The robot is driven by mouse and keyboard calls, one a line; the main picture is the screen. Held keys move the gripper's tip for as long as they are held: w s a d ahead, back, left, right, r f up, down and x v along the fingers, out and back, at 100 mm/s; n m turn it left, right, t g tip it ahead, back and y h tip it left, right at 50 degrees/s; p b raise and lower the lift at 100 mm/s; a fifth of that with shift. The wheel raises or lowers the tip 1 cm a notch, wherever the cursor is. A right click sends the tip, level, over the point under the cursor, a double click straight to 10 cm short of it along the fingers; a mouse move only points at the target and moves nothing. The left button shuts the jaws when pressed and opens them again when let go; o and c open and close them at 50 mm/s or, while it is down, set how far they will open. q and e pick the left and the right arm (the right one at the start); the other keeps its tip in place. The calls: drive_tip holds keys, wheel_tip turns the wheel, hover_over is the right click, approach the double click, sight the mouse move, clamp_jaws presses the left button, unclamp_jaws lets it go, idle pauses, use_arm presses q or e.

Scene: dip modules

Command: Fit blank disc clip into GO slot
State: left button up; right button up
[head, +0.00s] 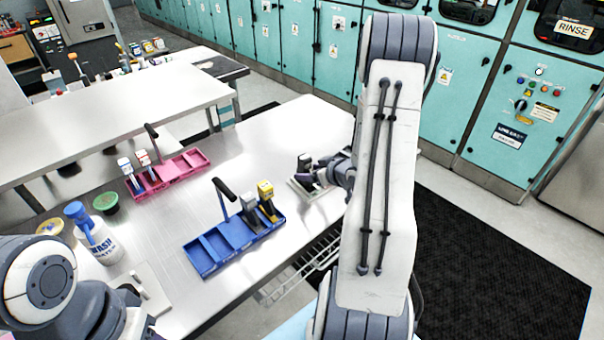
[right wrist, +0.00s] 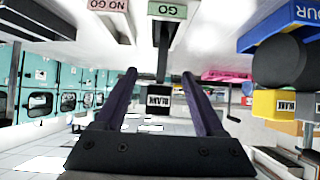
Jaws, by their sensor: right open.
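The dark blank disc clip (right wrist: 158,101) shows a BLANK label in the right wrist view, which is upside down. Its dark stem meets the GO slot (right wrist: 168,10), so it appears to stand upright in that slot. My right gripper (right wrist: 159,74) is open, with one finger on each side of the clip in the picture and gaps to both. Whether the clip lies between the fingertips or just beyond them I cannot tell. In the head view the right gripper (head: 322,177) is beside the clip (head: 304,161) at the table's right edge. My left gripper is not in view.
The NO GO slot (right wrist: 110,6) is beside the GO slot. A blue tray (head: 205,256) holds a grey and a yellow clip (head: 266,196). A pink tray (head: 190,161) holds other clips. A wash bottle (head: 98,240) stands left.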

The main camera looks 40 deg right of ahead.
sight(308, 172)
drive_tip(key=v, duration=0.4)
drive_tip(key=shift+s+r, duration=0.1)
drive_tip(key=shift+a, duration=0.1)
idle(0.4)
